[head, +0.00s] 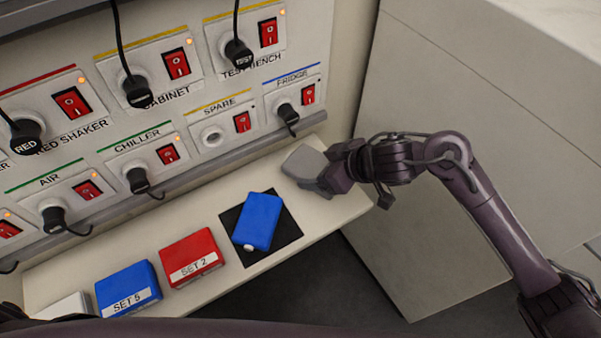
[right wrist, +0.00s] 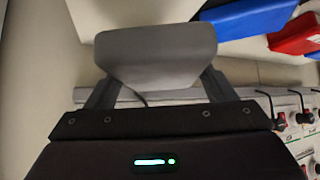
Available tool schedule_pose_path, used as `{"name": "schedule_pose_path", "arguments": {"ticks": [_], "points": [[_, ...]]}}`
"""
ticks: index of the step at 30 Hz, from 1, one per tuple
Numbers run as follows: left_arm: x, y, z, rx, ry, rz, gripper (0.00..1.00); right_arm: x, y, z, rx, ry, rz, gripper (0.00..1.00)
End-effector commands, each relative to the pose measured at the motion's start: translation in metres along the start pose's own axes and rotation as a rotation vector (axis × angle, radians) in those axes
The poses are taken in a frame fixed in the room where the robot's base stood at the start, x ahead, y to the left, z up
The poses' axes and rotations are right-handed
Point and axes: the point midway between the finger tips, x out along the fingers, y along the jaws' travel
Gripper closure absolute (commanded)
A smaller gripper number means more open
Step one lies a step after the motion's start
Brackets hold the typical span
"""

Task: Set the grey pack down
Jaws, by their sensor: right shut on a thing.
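The grey pack (head: 304,168) is at the right end of the narrow shelf (head: 336,206) below the socket panel. My right gripper (head: 327,180) is shut on it. In the right wrist view the grey pack (right wrist: 157,55) sits between the two fingers (right wrist: 157,90). I cannot tell whether its underside touches the shelf. A blue pack (head: 260,220) lies on a black square mat (head: 285,238) to its left. The blue pack also shows in the right wrist view (right wrist: 245,18). My left gripper is not in view.
A red box marked SET 2 (head: 190,255) and a blue box marked SET 5 (head: 127,287) stand further left on the shelf. The panel (head: 205,80) behind has several plugs and red switches. A pale cabinet (head: 440,130) stands on the right. Some bare shelf surrounds the grey pack.

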Motion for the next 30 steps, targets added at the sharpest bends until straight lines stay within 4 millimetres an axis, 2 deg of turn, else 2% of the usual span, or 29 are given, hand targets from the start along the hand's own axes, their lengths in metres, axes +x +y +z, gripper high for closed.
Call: {"name": "schedule_pose_path", "arguments": {"ticks": [1, 3, 16, 30], "points": [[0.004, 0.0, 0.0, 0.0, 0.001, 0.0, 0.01, 0.009, -0.001, 0.011, 0.004, -0.003, -0.002, 0.54], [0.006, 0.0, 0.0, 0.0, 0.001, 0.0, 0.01, 0.019, -0.001, 0.02, 0.004, -0.003, -0.002, 0.54], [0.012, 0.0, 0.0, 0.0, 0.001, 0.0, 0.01, 0.056, 0.0, 0.056, 0.002, -0.001, 0.0, 0.54], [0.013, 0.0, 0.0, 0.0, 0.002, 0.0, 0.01, 0.063, 0.0, 0.063, -0.001, 0.002, 0.0, 0.54]]}}
